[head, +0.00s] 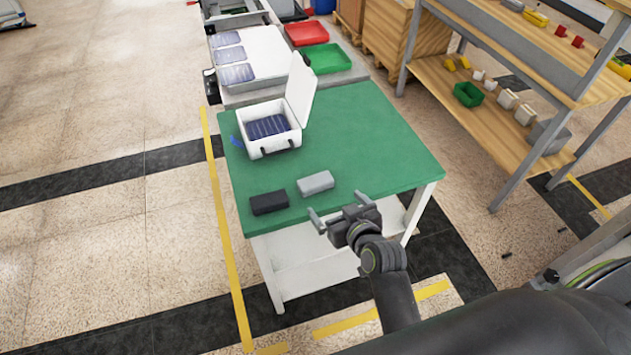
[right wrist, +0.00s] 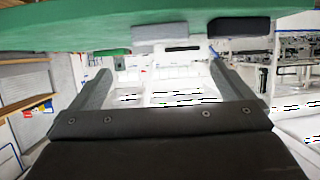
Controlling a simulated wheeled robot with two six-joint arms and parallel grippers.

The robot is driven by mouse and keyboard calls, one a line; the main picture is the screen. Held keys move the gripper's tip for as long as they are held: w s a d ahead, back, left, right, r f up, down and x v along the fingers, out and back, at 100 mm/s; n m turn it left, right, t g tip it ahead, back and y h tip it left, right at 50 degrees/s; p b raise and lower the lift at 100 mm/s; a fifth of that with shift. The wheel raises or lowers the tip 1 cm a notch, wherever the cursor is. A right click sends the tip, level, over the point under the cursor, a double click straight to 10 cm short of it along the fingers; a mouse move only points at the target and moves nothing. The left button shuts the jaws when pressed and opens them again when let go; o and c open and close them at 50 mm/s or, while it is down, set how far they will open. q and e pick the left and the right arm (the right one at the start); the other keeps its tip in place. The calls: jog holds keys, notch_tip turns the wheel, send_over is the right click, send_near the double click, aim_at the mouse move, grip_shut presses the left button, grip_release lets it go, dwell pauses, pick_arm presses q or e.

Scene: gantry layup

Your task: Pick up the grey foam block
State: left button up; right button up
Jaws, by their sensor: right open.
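The grey foam block (head: 315,183) lies on the green table top (head: 385,140) near its front edge. A black block (head: 269,202) lies just left of it. My right gripper (head: 335,208) is open and empty, a short way in front of the grey block and apart from it. In the right wrist view the picture is upside down; the grey block (right wrist: 158,33) shows beyond the open fingers (right wrist: 159,68), with the black block (right wrist: 238,25) to its right. My left gripper is not in view.
An open white case (head: 272,145) with a dark insert stands farther back on the table. Behind it are a red tray (head: 306,33) and a green tray (head: 327,58). A wooden shelf unit (head: 495,95) stands right. The table's right half is clear.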

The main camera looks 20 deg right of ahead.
aim_at(317, 183)
jog(key=x, duration=0.7)
jog(key=shift+p, duration=0.35)
jog(key=shift+w, duration=0.4)
jog(key=p+x, duration=0.1)
jog(key=x, duration=0.2)
jog(key=shift+w+a+f, duration=0.15)
jog(key=shift+w+f, duration=0.2)
jog(key=shift+w, duration=0.25)
jog(key=shift+c, duration=0.3)
jog(key=c, duration=0.7)
